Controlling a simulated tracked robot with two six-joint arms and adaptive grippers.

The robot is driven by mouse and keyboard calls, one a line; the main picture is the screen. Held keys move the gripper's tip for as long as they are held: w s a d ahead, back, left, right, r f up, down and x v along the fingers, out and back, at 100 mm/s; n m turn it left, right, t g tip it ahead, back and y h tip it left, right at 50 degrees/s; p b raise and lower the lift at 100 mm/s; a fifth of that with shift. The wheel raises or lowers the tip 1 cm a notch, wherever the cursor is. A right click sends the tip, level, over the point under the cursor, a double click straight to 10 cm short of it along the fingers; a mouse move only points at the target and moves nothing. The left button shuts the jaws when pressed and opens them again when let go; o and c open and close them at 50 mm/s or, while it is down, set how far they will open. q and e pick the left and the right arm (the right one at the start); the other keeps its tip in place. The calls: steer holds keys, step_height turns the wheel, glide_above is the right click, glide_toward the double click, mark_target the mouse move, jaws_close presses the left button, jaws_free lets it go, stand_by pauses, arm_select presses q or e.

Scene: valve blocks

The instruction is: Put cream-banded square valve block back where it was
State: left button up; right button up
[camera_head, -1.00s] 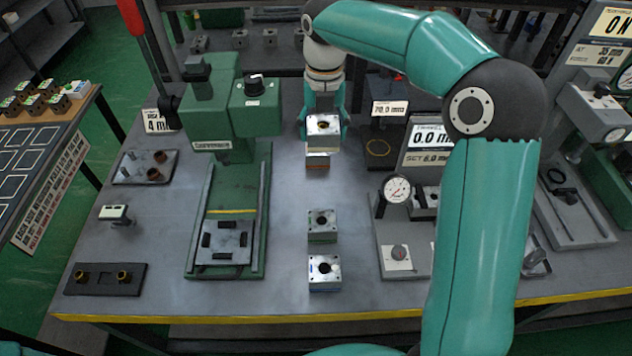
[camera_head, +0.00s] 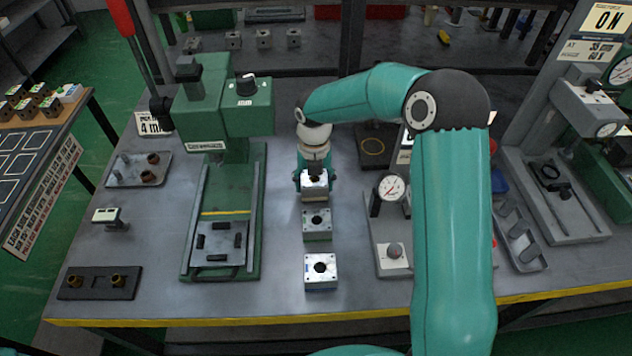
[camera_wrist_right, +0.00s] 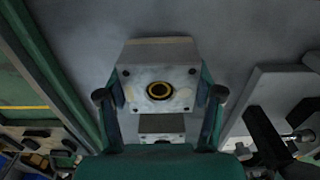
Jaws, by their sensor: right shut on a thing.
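My right gripper (camera_head: 313,179) reaches down at the far end of a row of square valve blocks. It is shut on a pale metal square block (camera_head: 314,193) with a dark bore, directly behind the middle block. In the right wrist view, the held block (camera_wrist_right: 140,73) sits between the fingers, with a yellow ring around its bore. A middle block (camera_head: 317,222) and a front block (camera_head: 320,268) stand free on the bench. Whether the held block touches the bench is unclear. My left gripper is not in view.
A green press (camera_head: 225,235) stands left of the row. A dial gauge fixture (camera_head: 391,187) stands close on the right, partly behind my arm. A dark plate with brass bushings (camera_head: 100,283) lies front left. The bench between press and row is clear.

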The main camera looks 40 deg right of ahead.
steer(key=shift+f, duration=0.2)
steer(key=shift+f, duration=0.15)
steer(key=o, duration=1.5)
steer(key=shift+o, duration=0.2)
step_height(320, 180, up, 12)
steer(key=shift+r, duration=0.2)
